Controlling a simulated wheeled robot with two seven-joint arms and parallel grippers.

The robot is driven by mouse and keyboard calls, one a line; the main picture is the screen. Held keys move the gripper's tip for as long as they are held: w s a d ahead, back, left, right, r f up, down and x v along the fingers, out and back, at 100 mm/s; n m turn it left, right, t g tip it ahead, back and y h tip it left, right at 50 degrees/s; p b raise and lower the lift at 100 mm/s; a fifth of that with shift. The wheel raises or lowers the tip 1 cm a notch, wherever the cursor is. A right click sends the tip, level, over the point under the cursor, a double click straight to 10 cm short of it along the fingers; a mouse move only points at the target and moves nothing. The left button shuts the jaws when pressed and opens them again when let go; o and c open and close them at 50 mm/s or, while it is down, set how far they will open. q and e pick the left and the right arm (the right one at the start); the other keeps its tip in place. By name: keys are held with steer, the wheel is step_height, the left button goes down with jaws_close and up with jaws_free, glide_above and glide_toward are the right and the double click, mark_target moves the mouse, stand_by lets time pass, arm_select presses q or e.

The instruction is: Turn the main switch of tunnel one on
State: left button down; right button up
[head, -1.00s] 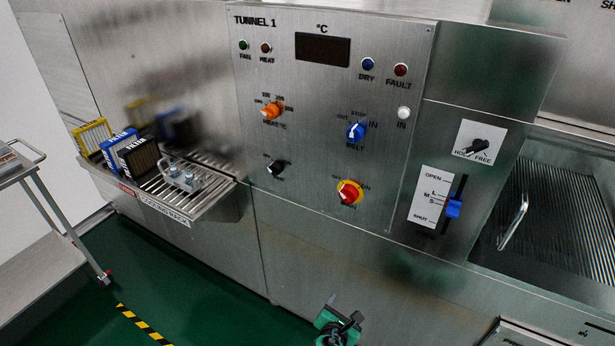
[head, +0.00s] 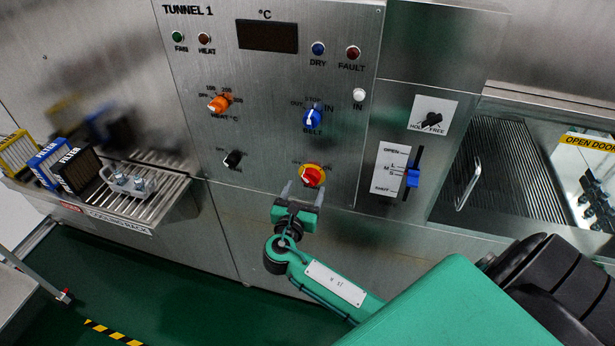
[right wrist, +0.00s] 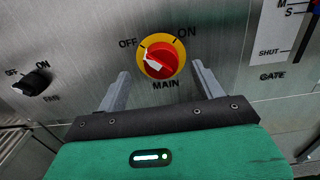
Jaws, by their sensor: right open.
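The main switch (head: 312,176) is a red knob on a yellow disc, low on the TUNNEL 1 panel (head: 270,80). In the right wrist view the main switch (right wrist: 160,60) has OFF at its upper left and ON at its upper right. Its white pointer mark lies on the left side, toward OFF. My right gripper (head: 302,188) is open and empty just below the switch in the head view. In the right wrist view its two fingers (right wrist: 160,85) stand apart, left and right of the switch and lower in the picture. My left gripper is not in view.
A black fan knob (head: 233,159) is left of the main switch, and a blue belt knob (head: 312,118) is above it. A blue gate slider (head: 412,178) is to the right. A cooling rack (head: 150,205) with filter boxes juts out at left.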

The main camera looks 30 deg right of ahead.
mark_target(309, 181)
steer(key=x, duration=0.2)
steer(key=shift+w+d+r+p, duration=0.15)
steer(key=shift+w+d+p, duration=0.05)
steer(key=shift+d+p, duration=0.15)
steer(key=shift+w+d, duration=0.45)
steer(key=c, duration=1)
steer(key=shift+o, duration=0.2)
